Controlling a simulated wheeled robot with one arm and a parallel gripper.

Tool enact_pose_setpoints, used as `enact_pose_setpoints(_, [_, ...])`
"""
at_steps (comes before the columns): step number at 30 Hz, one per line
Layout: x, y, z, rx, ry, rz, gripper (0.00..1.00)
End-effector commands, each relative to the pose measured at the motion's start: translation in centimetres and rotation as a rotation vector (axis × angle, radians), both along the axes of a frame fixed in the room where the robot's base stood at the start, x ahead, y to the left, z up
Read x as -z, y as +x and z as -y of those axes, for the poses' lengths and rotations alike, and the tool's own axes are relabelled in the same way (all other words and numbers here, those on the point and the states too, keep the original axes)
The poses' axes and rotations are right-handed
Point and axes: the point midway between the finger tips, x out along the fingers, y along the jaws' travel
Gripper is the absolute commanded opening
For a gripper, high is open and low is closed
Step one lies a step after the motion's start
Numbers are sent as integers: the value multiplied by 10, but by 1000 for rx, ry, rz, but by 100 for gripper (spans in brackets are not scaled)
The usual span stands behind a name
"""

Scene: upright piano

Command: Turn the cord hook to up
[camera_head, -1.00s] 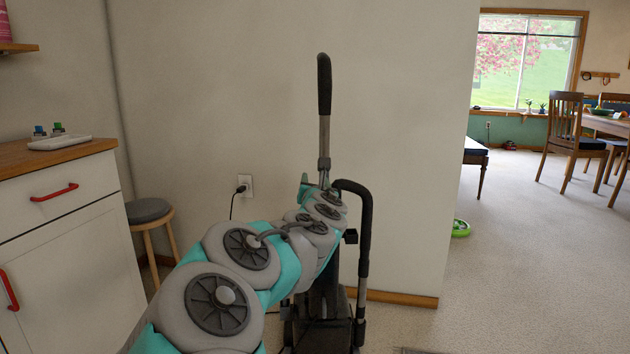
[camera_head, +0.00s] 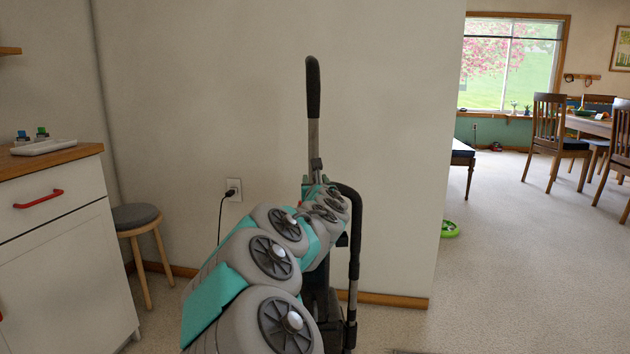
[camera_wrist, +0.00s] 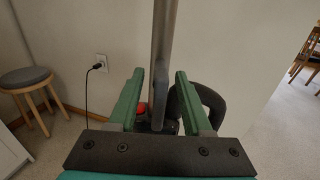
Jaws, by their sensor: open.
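An upright vacuum cleaner stands against the wall, with a black-gripped handle (camera_head: 313,90) on a grey pole. In the wrist view the grey pole (camera_wrist: 164,45) runs down between the two green fingers of my gripper (camera_wrist: 160,76). My gripper is open and holds nothing; I cannot tell how far the pole is from the fingers. A small red part (camera_wrist: 142,108) and dark parts show low between the fingers. I cannot clearly make out the cord hook or its angle. In the head view my arm hides most of the gripper and the middle of the vacuum.
A curved black hose (camera_head: 354,215) is on the right of the vacuum. A wall outlet (camera_head: 234,189) with a plugged-in cord is behind. A stool (camera_head: 136,217) and a white cabinet (camera_head: 60,250) stand left. The carpet at right is open, with a green object (camera_head: 449,229).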

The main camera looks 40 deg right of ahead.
Motion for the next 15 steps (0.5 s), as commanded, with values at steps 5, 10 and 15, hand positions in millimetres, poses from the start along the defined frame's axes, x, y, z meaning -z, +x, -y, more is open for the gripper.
enact_pose_setpoints(5, [0, 4, 2, -1, 0, 1, 49])
enact_pose_setpoints(10, [0, 4, 2, -1, 0, 1, 49])
enact_pose_setpoints(15, [0, 3, 2, -1, 0, 1, 33])
